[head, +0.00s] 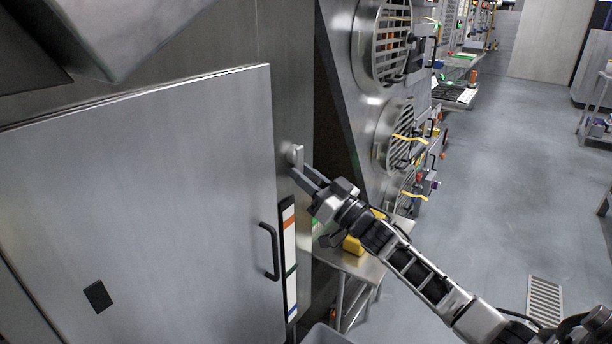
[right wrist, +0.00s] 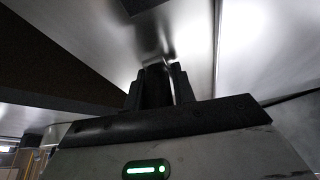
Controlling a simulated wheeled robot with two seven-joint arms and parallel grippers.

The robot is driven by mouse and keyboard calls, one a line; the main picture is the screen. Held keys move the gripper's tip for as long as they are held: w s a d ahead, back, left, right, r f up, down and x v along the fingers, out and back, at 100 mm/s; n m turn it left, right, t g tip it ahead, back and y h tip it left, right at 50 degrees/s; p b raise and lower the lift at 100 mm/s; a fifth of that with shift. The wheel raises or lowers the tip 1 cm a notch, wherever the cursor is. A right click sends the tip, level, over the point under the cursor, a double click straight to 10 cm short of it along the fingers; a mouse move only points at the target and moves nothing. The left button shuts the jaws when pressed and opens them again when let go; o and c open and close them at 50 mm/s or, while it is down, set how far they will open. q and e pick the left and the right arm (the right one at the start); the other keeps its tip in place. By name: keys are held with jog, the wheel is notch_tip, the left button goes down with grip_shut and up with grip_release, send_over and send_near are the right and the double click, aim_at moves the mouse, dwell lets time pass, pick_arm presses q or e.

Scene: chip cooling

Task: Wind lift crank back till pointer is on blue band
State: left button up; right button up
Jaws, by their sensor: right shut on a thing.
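The lift crank (head: 296,155) is a small pale metal piece on the steel cabinet's side face, in the middle of the head view. My right gripper (head: 304,175) reaches it from the lower right and is shut on it. In the right wrist view the gripper (right wrist: 158,88) is dark and closed around a dark part, hard to make out. The upright scale strip (head: 289,250) is white with an orange band near the top, a dark green band lower, and a blue band (head: 292,311) near the bottom. I cannot make out the pointer. My left gripper is not in view.
A steel door with a black handle (head: 268,252) fills the left, beside the scale. A small steel table (head: 366,264) with a yellow object (head: 353,245) stands below my right arm. Round fan grilles (head: 392,40) line the machine behind. The floor at right is open.

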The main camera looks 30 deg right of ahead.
jog(key=shift+w+d+r+n, duration=0.1)
jog(key=shift+d+r+n, duration=0.05)
jog(key=shift+d+n, duration=0.2)
dwell(0.4)
